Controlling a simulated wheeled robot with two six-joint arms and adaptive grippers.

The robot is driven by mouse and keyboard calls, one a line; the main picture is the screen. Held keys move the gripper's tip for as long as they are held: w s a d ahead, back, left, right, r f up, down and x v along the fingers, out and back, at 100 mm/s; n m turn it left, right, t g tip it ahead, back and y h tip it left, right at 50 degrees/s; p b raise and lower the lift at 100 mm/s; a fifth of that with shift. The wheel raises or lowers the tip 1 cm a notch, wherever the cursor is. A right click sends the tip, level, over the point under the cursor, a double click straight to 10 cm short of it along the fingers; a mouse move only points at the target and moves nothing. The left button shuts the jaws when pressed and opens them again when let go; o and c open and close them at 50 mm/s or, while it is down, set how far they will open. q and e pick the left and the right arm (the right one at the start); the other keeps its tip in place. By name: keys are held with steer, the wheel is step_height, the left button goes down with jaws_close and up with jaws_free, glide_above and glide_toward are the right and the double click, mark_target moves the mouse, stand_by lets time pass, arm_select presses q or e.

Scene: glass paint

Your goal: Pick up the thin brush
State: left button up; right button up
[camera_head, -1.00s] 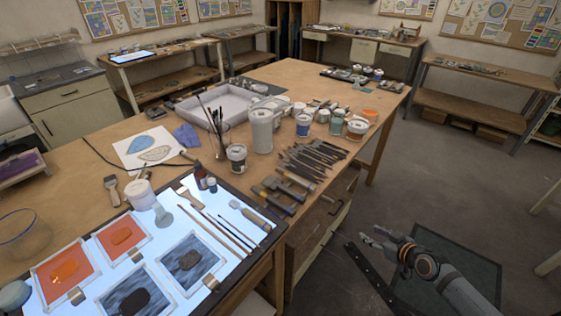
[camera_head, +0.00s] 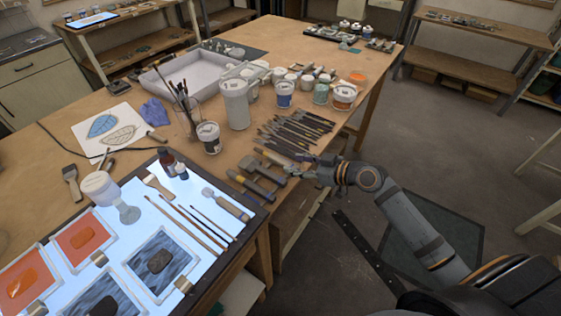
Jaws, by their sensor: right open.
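Several slim brushes lie side by side on the lit panel (camera_head: 150,207). A thin brush (camera_head: 212,222) lies at the right of this group, and a longer wooden-handled brush (camera_head: 187,225) lies to its left. I cannot tell for sure which one is the thin brush of the task. My right gripper (camera_head: 297,167) is open and empty, at the table's right edge beside the tools, apart from the slim brushes. My left gripper is not in view.
A wide flat brush (camera_head: 157,186) and a wooden-handled tool (camera_head: 226,204) lie near the slim brushes. A cup of upright brushes (camera_head: 188,120) and paint jars (camera_head: 285,95) stand behind.

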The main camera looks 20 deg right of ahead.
mark_target(283, 161)
steer(key=shift+a, duration=0.15)
steer(key=shift+w+a, duration=0.1)
steer(key=shift+w, duration=0.05)
steer(key=p+x, duration=0.2)
steer(key=x, duration=0.2)
steer(key=shift+w, duration=0.3)
steer(key=shift+w+a+f, duration=0.1)
steer(key=shift+a, duration=0.05)
steer(key=shift+c, duration=1)
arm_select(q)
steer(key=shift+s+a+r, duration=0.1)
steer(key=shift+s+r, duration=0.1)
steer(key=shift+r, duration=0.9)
arm_select(e)
jaws_close()
